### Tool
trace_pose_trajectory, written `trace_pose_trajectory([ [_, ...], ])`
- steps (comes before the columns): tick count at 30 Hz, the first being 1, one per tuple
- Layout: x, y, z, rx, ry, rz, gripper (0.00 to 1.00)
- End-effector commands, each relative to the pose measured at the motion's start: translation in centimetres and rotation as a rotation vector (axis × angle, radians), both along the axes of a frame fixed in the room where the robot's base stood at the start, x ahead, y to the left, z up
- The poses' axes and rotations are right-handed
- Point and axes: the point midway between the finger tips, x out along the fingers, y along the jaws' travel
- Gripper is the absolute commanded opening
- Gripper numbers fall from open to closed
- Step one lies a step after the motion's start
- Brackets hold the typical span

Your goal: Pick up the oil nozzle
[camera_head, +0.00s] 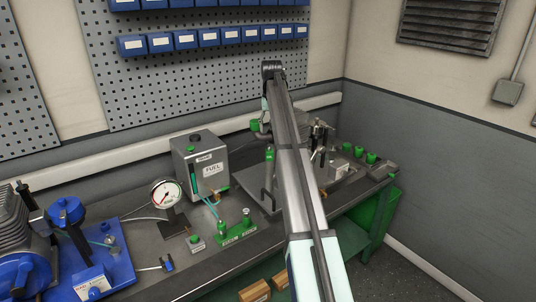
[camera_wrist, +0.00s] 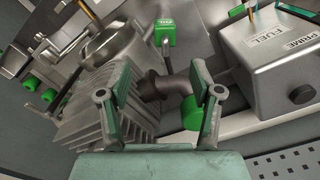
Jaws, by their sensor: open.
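I cannot tell for certain which part is the oil nozzle. A small green block with a pale label (camera_wrist: 165,32) on a dark stem stands beyond my fingertips in the wrist view. In the head view, an upright green-topped grey piece (camera_head: 269,156) stands left of my arm. My gripper (camera_wrist: 160,78) is open, with nothing clamped between its fingers. A dark elbow pipe (camera_wrist: 152,85) shows in the gap between the fingers, and a green cylindrical cap (camera_wrist: 192,114) is beside the right finger. My arm hides the gripper in the head view.
A grey finned engine (camera_wrist: 88,120) fills the left of the wrist view, close to the left finger. A grey fuel box (camera_head: 200,168) stands left of my arm.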

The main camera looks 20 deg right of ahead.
Motion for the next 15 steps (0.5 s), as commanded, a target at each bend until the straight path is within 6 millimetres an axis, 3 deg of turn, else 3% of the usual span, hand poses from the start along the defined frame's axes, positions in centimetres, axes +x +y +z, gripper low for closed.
trace_pose_trajectory([
  [6,-0.1,0.1,-3.9,0.001,0.002,0.0,0.65],
  [15,0.0,0.1,-6.0,0.0,0.0,0.0,0.65],
])
